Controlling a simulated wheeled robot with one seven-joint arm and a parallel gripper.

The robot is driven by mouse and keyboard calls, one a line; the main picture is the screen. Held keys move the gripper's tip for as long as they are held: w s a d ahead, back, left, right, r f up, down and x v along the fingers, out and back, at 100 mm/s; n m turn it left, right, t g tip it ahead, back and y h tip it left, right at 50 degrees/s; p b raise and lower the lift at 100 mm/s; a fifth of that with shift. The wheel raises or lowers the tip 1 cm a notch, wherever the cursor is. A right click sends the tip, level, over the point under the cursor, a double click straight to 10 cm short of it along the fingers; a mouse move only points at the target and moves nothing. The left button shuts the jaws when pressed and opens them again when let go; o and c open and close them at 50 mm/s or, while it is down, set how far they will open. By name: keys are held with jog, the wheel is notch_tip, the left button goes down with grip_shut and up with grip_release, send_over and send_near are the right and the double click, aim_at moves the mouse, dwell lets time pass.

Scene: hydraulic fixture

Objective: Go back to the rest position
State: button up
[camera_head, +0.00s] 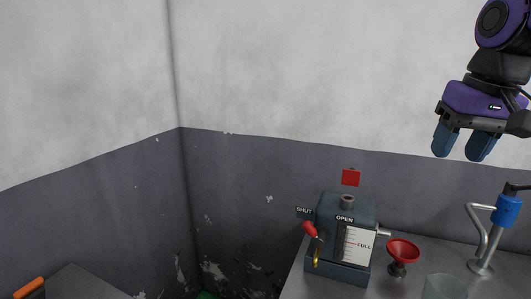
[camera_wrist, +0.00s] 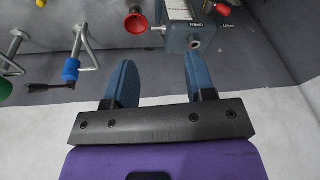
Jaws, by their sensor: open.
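My gripper (camera_head: 462,144) is at the upper right of the head view, raised in front of the wall with its two blue fingers pointing down. The fingers are apart with nothing between them. In the wrist view my gripper (camera_wrist: 160,88) also shows two separate blue fingers and an empty gap. It is well above the bench and touches nothing.
A grey tank (camera_head: 341,238) with a gauge, SHUT and OPEN labels and a red-handled valve (camera_head: 311,230) stands on the bench. Beside it are a red funnel (camera_head: 402,251), a clear vessel (camera_head: 444,287) and a blue-collared metal tap (camera_head: 507,211). The wall's upper part is clear.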

jog(key=s+f+n+t, duration=0.1)
jog(key=s+f+t, duration=0.1)
jog(key=s+f, duration=0.4)
jog(key=s, duration=0.4)
jog(key=shift+t+h, duration=0.3)
